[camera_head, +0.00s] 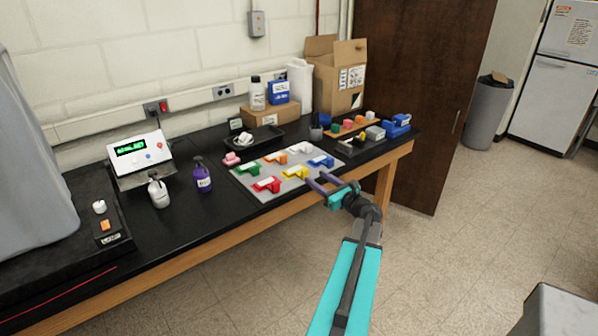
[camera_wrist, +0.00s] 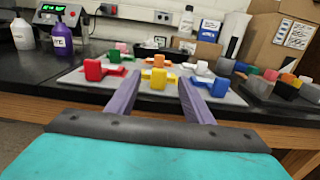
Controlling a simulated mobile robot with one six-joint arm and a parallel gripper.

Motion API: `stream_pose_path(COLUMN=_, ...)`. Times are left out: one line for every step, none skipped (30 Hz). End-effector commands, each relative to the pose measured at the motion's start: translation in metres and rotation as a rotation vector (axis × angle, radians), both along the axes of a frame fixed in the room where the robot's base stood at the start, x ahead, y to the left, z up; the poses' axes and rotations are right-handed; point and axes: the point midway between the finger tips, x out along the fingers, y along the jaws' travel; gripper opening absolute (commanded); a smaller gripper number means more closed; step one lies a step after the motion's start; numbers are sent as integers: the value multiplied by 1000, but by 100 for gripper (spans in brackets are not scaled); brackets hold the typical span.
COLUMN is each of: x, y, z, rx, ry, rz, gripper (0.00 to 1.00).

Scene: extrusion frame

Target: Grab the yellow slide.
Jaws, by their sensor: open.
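The yellow slide (camera_head: 295,172) lies on a grey board (camera_head: 244,179) near the table's front edge, between the red slide (camera_head: 267,185) and the blue slide (camera_head: 321,161). In the wrist view the yellow slide (camera_wrist: 158,78) stands ahead of my gripper (camera_wrist: 155,84), in line with the gap between the two purple fingers. My gripper (camera_head: 318,183) is open and empty, at the board's front edge. The fingers look short of the yellow slide, and no contact shows. Its lower part is partly hard to make out.
Green (camera_head: 247,169), orange (camera_head: 276,157) and white (camera_head: 301,147) slides share the board. A purple bottle (camera_head: 203,175) stands to the left. A dark tray (camera_head: 262,139) and a cardboard box (camera_head: 337,76) are behind. The floor in front of the table is clear.

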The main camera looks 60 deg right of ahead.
Motion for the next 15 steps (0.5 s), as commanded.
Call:
stream_pose_path(x=7, y=-4, z=1, rx=0, ry=0, rz=1, gripper=47)
stream_pose_path(x=10, y=-5, z=1, rx=0, ry=0, rz=0, gripper=47)
stream_pose_path(x=14, y=-6, z=1, rx=0, ry=1, rz=0, gripper=47)
stream_pose_path(x=16, y=-7, z=1, rx=0, ry=1, rz=0, gripper=47)
stream_pose_path(x=19, y=-7, z=1, rx=0, ry=1, rz=0, gripper=47)
stream_pose_path(x=21, y=-8, z=1, rx=-1, ry=1, rz=0, gripper=47)
stream_pose_path(x=22, y=-8, z=0, rx=-1, ry=1, rz=0, gripper=47)
stream_pose_path(x=22, y=-8, z=0, rx=-1, ry=1, rz=0, gripper=47)
stream_pose_path(x=23, y=-8, z=0, rx=-1, ry=1, rz=-1, gripper=47)
stream_pose_path(x=23, y=-8, z=0, rx=-1, ry=1, rz=-1, gripper=47)
stream_pose_path(x=23, y=-8, z=0, rx=-1, ry=1, rz=-1, gripper=47)
stream_pose_path(x=23, y=-8, z=0, rx=-1, ry=1, rz=-2, gripper=47)
stream_pose_path(x=23, y=-8, z=0, rx=-1, ry=0, rz=-2, gripper=47)
stream_pose_path(x=22, y=-8, z=0, rx=-1, ry=0, rz=-2, gripper=47)
stream_pose_path(x=22, y=-8, z=0, rx=-1, ry=0, rz=-2, gripper=47)
